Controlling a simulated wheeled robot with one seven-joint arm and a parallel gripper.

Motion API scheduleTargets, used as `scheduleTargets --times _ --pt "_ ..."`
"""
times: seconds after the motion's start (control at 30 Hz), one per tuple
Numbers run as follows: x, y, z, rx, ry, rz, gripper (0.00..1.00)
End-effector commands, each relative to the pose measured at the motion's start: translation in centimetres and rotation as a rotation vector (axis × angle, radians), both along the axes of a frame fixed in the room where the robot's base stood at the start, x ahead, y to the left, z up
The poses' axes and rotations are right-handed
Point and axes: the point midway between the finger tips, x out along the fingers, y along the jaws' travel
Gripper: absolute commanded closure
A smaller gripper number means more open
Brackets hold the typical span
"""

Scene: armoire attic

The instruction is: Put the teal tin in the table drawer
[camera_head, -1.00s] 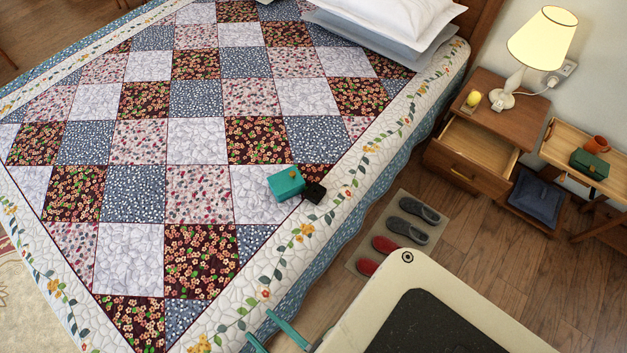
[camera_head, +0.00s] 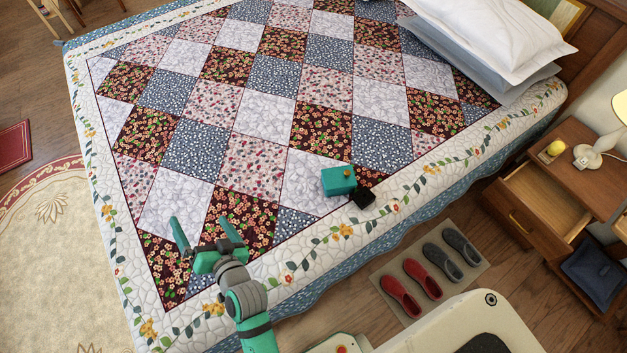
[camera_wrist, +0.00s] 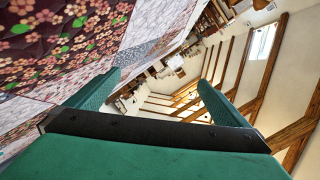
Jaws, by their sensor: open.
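My gripper (camera_head: 206,236) is open and empty above the lower part of the quilt, left of and nearer than the tin. In the wrist view its fingers (camera_wrist: 157,92) are apart with nothing between them, and the tin is not visible there.
The bed (camera_head: 110,215) fills the middle. A lamp (camera_head: 590,155) and a yellow object (camera_head: 552,150) stand on the bedside table. Slippers (camera_head: 424,277) lie on a mat (camera_head: 385,268) beside the bed. A blue cushion-like item (camera_head: 592,270) sits below the drawer.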

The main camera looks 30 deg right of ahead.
Motion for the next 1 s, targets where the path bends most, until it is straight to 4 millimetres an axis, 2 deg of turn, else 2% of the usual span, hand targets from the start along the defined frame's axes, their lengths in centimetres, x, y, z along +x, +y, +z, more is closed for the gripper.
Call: scheduleTargets --times 0.03,0.2,0.33,0.5,0.67,0.77,0.87,1.0 --pt "2.1 -0.2 0.9 0.014 -0.007 0.019 0.0" --pt "7.3 -0.3 2.9 0.043 0.011 0.111 0.0" --pt "10.5 -1.0 4.1 0.037 0.044 0.187 0.0" --pt "13.3 -3.0 5.1 -0.006 0.117 0.277 0.0" --pt "14.7 -6.3 5.1 -0.072 0.222 0.345 0.0" --pt "14.9 -9.1 4.7 -0.124 0.309 0.374 0.0" --pt "14.5 -12.6 4.0 -0.177 0.409 0.394 0.0" --pt "12.9 -18.4 2.9 -0.252 0.573 0.4 0.0"
